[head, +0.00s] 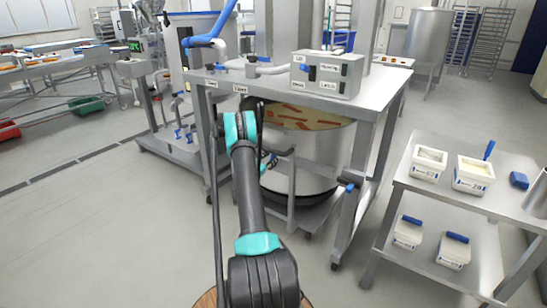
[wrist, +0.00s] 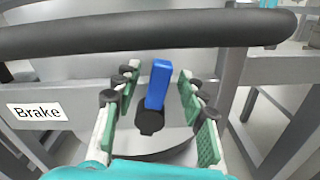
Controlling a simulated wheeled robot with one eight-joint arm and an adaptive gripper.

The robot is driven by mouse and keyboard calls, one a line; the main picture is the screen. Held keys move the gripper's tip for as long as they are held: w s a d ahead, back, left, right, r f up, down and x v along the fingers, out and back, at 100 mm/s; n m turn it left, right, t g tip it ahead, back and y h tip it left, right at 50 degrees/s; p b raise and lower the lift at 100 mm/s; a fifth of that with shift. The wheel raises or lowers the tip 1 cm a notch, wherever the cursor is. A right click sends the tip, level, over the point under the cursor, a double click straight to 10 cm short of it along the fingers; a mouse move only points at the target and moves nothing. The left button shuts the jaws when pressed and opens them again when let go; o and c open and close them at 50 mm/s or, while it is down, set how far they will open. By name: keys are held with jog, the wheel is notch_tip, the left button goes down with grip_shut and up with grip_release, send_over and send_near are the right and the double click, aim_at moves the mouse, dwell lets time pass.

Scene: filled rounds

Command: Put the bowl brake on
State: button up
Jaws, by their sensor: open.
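The brake lever (wrist: 157,85) has a blue handle on a black pivot and shows in the middle of the wrist view. A white label reading "Brake" (wrist: 38,112) is on the grey frame to its left. My gripper (wrist: 156,100) is open, with its green-padded fingers on either side of the blue handle and gaps on both sides. The large steel bowl (head: 325,165), holding orange-brown contents, stands on a low wheeled base under the steel frame in the head view. There, my arm hides the lever area and most of my gripper.
A dark bar (wrist: 130,32) crosses the top of the wrist view, close to the camera. A control box (head: 327,74) stands on the steel tabletop above the bowl. A side trolley (head: 455,195) with white tubs is at the right.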

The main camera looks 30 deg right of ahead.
jog(key=v, duration=0.9)
jog(key=shift+a, duration=0.2)
jog(key=shift+s, duration=0.1)
jog(key=shift+c, duration=0.4)
